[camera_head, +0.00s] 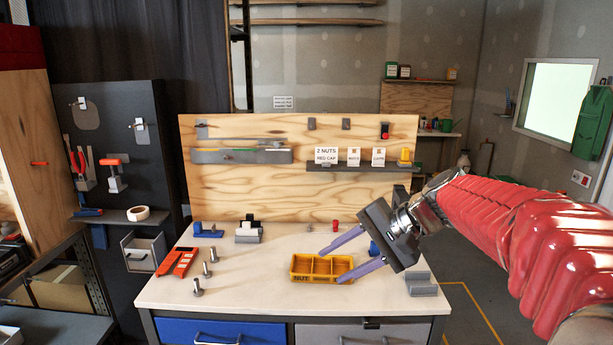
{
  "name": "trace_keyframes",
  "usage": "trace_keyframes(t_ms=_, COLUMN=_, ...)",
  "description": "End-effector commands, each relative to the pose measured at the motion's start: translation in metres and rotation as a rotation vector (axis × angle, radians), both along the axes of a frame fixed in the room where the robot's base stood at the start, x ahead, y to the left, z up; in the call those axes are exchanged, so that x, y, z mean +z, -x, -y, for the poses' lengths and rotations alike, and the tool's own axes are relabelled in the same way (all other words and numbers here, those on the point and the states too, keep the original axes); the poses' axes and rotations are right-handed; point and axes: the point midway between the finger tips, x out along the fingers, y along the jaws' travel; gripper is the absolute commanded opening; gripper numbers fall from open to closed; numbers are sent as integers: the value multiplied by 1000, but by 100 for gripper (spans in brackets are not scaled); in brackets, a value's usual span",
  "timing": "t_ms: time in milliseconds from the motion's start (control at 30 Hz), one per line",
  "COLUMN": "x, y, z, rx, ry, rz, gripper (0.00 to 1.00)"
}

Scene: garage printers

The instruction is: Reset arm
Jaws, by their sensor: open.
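My gripper (341,260) is open, with two purple fingers spread apart and pointing left. My red-sleeved arm reaches in from the right edge. Nothing shows between the fingers. In the picture, the lower finger's tip overlaps the right end of a yellow compartment tray (300,280) marked NUT. I cannot tell whether the finger touches the tray or is above it. The gripper's dark body hides part of the workbench's right side and part of a blue object (374,249).
The workbench (250,298) also holds an orange item (177,262), several upright bolts (197,287), blue and grey fixtures at the back, and a grey block (421,284) at right. A plywood backboard (230,180) with shelves stands behind.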

Motion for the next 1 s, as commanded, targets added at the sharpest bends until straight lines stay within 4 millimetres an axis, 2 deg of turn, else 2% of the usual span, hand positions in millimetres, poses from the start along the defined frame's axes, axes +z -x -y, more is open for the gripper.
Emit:
trace_keyframes(t_ms=100, x=-4, y=29, z=1, rx=25, ry=90, rz=26, gripper=42)
trace_keyframes(t_ms=500, x=-29, y=116, z=20, rx=117, ry=390, rz=123, gripper=42)
trace_keyframes(t_ms=1000, x=-67, y=207, z=62, rx=250, ry=755, rz=282, gripper=42)
